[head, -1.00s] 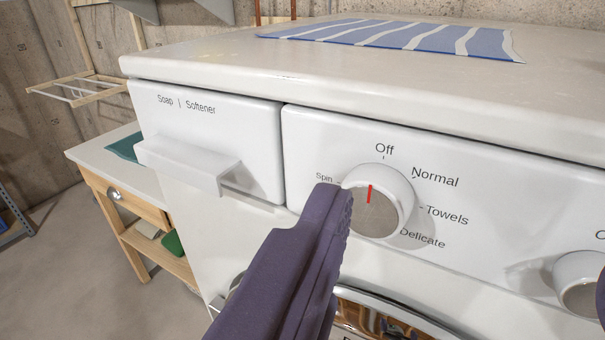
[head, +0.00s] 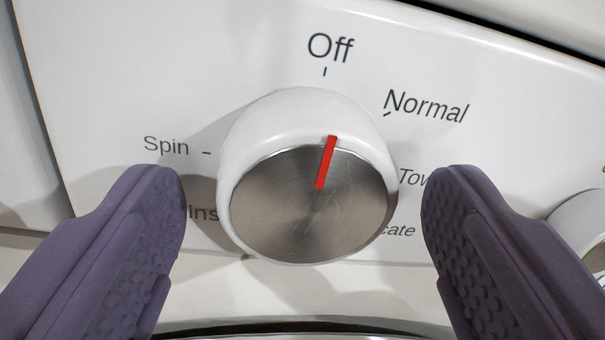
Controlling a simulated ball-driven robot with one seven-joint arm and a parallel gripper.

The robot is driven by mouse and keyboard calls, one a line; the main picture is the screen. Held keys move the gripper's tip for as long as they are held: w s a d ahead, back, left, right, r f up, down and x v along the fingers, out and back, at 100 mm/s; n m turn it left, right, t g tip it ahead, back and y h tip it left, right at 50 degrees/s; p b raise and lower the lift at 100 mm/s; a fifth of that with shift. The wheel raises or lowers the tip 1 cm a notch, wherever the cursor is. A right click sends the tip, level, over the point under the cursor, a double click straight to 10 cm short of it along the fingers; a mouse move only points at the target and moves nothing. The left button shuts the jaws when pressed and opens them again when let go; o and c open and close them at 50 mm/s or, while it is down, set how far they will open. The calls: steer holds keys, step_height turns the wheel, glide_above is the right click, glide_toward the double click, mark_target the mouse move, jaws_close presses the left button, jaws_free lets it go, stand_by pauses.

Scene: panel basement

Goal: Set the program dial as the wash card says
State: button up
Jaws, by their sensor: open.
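The program dial (head: 290,205) is a round knob with a white skirt, a brushed metal face and a red pointer line (head: 326,162). The pointer is directed up at the Off mark (head: 328,50), leaning slightly right in this view. Normal (head: 427,105) is at upper right and Spin (head: 166,146) at left. The labels at lower left and right are partly hidden by my fingers and the dial. My gripper (head: 303,205) is open, one purple finger on each side of the dial, with a visible gap on both sides. No wash card is in view.
A second white knob (head: 585,225) sits at the right edge of the panel, near my right finger. A seam at left separates the soap drawer front (head: 25,150) from the panel. A curved dark and metallic rim (head: 300,328) shows below.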

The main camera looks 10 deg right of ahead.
steer(key=c, duration=1)
steer(key=shift+c, duration=0.2)
steer(key=shift+m, duration=0.4)
steer(key=m+b, duration=0.2)
steer(key=m, duration=0.1)
steer(key=shift+m, duration=0.4)
steer(key=m+b, duration=0.2)
steer(key=m, duration=0.2)
steer(key=shift+y, duration=0.3)
steer(key=m+b, duration=0.3)
steer(key=m, duration=0.1)
steer(key=shift+g, duration=0.3)
steer(key=shift+r+m+y+b, duration=0.1)
steer(key=shift+m+y+b, duration=0.4)
steer(key=shift+m+b, duration=1.2)
steer(key=shift+m, duration=0.5)
